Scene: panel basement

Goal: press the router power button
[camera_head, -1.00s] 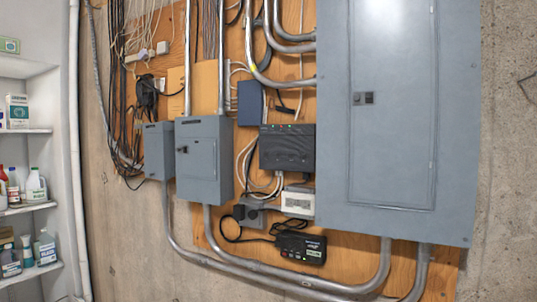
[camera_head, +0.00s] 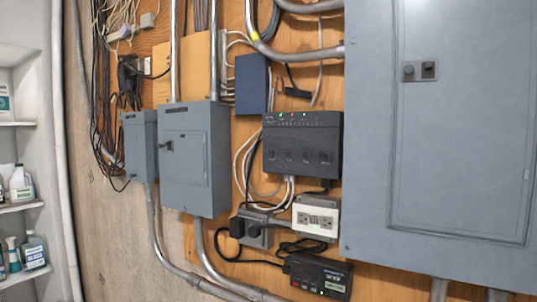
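The likely router is a black box (camera_head: 302,145) with small lit lights along its top edge, mounted on the plywood board in the middle of the camera_head view. I cannot make out which part of it is a power button. A smaller black device (camera_head: 318,276) with small buttons and a green light sits below it, with a black cable beside it. A white outlet box (camera_head: 316,217) is between the two. Neither of my grippers shows in this view.
A large grey panel (camera_head: 465,130) fills the right side. Grey switch boxes (camera_head: 196,160) and metal conduits (camera_head: 222,262) lie left of and below the black box. Shelves with bottles (camera_head: 22,182) stand at the far left. Loose cables hang at the upper left.

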